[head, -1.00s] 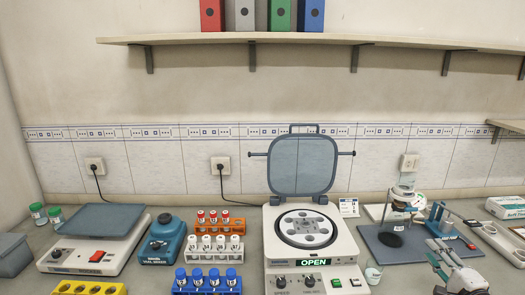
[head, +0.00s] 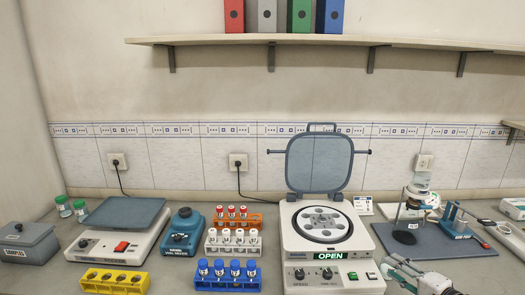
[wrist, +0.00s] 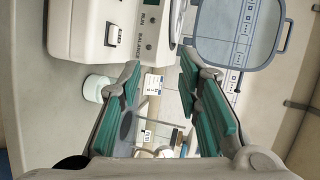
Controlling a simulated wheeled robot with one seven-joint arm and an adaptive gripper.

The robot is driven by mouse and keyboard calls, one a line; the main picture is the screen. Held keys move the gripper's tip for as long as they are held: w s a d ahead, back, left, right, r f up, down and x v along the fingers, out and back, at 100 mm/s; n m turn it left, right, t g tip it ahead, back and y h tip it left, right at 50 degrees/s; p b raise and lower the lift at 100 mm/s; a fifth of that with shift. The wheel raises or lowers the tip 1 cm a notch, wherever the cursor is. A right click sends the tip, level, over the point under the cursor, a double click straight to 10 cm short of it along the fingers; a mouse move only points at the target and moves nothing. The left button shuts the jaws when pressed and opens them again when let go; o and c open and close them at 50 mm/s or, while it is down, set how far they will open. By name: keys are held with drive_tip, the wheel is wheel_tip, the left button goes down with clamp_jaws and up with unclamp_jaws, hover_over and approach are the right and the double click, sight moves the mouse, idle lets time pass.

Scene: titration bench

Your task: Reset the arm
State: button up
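My gripper (head: 388,262) is at the lower right of the head view, just right of the centrifuge's front. In the wrist view my gripper (wrist: 160,68) has its two teal-padded fingers spread apart, with nothing held between them. The bench is seen past the gap. The centrifuge (head: 300,243) has its lid (head: 320,162) raised, and its display reads OPEN. A small white cup (wrist: 97,88) shows beside the left finger in the wrist view, apart from it; I cannot make it out in the head view.
A stand on a dark board (head: 445,243) is at the right. A shelf (head: 300,40) with binders runs above.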

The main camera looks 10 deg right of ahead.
drive_tip(key=s+a+f+n+g+y, duration=0.1)
drive_tip(key=s+a+f+n+g, duration=0.2)
drive_tip(key=a+n+g, duration=0.3)
drive_tip(key=s+a+f+n+g+y, duration=0.1)
drive_tip(key=s+a+f+n+g, duration=0.25)
drive_tip(key=a+g, duration=0.4)
drive_tip(key=s+a+r+n+h, duration=0.1)
drive_tip(key=a+r+n+h, duration=0.15)
drive_tip(key=r, duration=0.75)
drive_tip(key=s+a+r+n+h, duration=0.1)
drive_tip(key=a+r+h, duration=0.2)
drive_tip(key=r, duration=0.6)
drive_tip(key=s+a+r+n+t, duration=0.1)
drive_tip(key=s+a+r+t, duration=0.1)
drive_tip(key=s+a+r, duration=0.2)
drive_tip(key=s+a+r+n+t+y, duration=0.1)
drive_tip(key=s+a+r, duration=0.3)
drive_tip(key=r, duration=0.6)
drive_tip(key=shift+s+a+r+n+t, duration=0.35)
drive_tip(key=shift+a+t, duration=0.2)
drive_tip(key=shift+a, duration=0.45)
drive_tip(key=shift+d, duration=0.1)
